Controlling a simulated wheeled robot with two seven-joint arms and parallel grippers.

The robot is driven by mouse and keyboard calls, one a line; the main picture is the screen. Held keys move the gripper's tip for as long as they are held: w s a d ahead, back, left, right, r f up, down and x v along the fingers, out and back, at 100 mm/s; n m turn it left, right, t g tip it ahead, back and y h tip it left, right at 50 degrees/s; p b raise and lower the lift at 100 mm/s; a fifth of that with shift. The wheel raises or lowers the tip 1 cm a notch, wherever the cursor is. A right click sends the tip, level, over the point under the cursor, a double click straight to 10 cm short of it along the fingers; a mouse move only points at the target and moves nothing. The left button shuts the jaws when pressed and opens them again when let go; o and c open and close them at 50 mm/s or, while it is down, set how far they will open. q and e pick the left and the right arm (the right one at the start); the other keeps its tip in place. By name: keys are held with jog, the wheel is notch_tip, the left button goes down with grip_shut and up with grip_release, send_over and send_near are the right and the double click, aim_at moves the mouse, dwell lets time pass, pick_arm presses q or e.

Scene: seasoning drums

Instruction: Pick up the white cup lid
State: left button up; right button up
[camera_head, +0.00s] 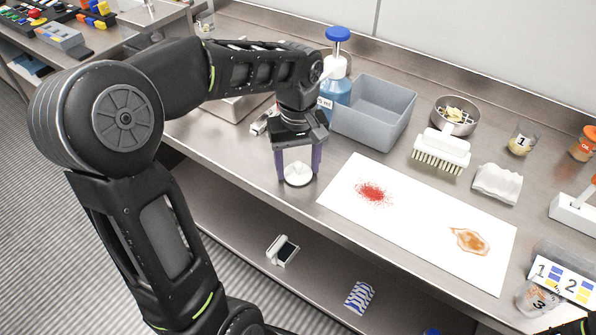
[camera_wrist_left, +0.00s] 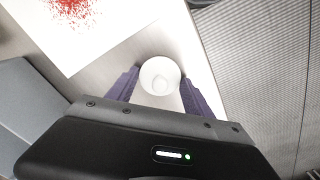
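The white cup lid (camera_head: 298,174) is a small round white piece with a raised middle, lying on the metal counter near its front edge, left of the white sheet. My left gripper (camera_head: 299,168) points down over it with its purple fingers open, one on each side of the lid. In the left wrist view the lid (camera_wrist_left: 159,76) sits between and slightly beyond the fingertips (camera_wrist_left: 162,82). Small gaps seem to show beside it, and I cannot tell whether either finger touches it.
A white sheet (camera_head: 420,258) with red powder (camera_head: 373,193) and a brown sauce stain (camera_head: 470,240) lies to the right. Behind stand a grey bin (camera_head: 375,112), a blue pump bottle (camera_head: 337,75), a brush (camera_head: 441,150) and a metal bowl (camera_head: 456,115). The counter's front edge is close.

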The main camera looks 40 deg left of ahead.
aim_at(298, 163)
pick_arm(q)
jog(key=c, duration=0.9)
jog(key=shift+o, duration=0.2)
jog(key=shift+r, duration=0.1)
notch_tip(298, 163, up, 10)
jog(key=shift+f, duration=0.1)
dwell(0.3)
